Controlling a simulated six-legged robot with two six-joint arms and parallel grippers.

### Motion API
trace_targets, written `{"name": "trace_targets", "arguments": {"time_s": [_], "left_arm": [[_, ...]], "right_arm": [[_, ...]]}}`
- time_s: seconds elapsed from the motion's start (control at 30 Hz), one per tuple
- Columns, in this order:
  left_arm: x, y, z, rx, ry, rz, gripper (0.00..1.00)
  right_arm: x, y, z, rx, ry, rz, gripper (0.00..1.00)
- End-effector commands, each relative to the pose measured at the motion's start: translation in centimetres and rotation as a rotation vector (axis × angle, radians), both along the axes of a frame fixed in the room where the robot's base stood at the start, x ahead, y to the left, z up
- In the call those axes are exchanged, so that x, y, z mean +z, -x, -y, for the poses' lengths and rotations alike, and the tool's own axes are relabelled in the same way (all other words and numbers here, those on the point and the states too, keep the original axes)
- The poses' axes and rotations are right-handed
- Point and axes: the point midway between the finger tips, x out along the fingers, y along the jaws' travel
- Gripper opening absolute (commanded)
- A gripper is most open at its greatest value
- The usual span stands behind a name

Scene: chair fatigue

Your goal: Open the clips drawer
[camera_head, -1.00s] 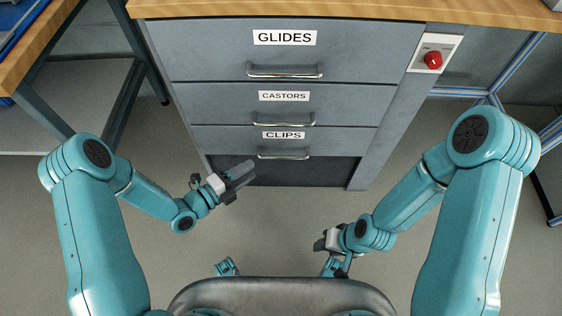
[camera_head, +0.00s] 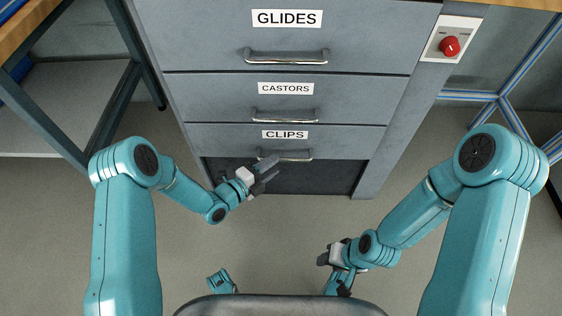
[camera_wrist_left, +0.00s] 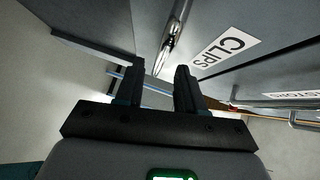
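The grey clips drawer (camera_head: 225,138) is the lowest of the labelled drawers and looks shut, flush with the cabinet. Its metal bar handle (camera_head: 298,156) is below the CLIPS label. My left gripper (camera_head: 268,171) is just in front of the handle's left part and overlaps it in the head view. In the left wrist view the two dark fingers (camera_wrist_left: 161,88) are apart with nothing between them. The handle (camera_wrist_left: 171,38) lies beyond the fingertips there, apart from them. My right gripper (camera_head: 325,256) hangs low, away from the drawers; its fingers are too small to read.
Above are the castors drawer (camera_head: 215,105) and the glides drawer (camera_head: 200,45), both shut. A red knob (camera_head: 449,46) sits on the cabinet's right side. A dark table frame (camera_head: 125,95) stands at the left. The floor (camera_head: 280,235) before the cabinet is clear.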

Motion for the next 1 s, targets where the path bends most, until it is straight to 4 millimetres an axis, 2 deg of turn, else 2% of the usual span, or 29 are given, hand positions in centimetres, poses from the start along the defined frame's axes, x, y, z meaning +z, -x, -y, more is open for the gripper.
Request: {"name": "trace_targets", "arguments": {"time_s": [0.1,0.23,0.6,0.63,0.73,0.77,1.0], "left_arm": [[-0.5,-1.6,1.7,-0.002,0.0,0.002,0.38],[-0.7,-2.7,2.7,-0.001,0.0,0.001,0.38],[-0.6,-3.3,3.2,0.001,0.0,0.0,0.38],[-0.6,-3.3,3.2,0.001,0.0,0.0,0.35],[-0.6,-3.3,3.2,0.001,0.0,0.0,0.02],[-0.6,-3.3,3.2,0.001,0.0,0.0,0.0],[-0.6,-3.1,3.1,0.001,0.0,-0.001,0.0]], "right_arm": [[-0.9,-0.1,0.1,-0.006,0.001,0.002,0.43],[-1.2,-0.2,0.2,-0.009,0.002,0.004,0.43],[-1.3,-0.3,0.3,-0.011,0.002,0.004,0.43],[-1.3,-0.3,0.3,-0.011,0.002,0.004,0.43],[-1.3,-0.3,0.3,-0.011,0.002,0.004,0.43],[-1.3,-0.3,0.3,-0.011,0.002,0.004,0.43],[-1.2,-0.3,0.3,-0.01,0.002,0.005,0.43]]}}
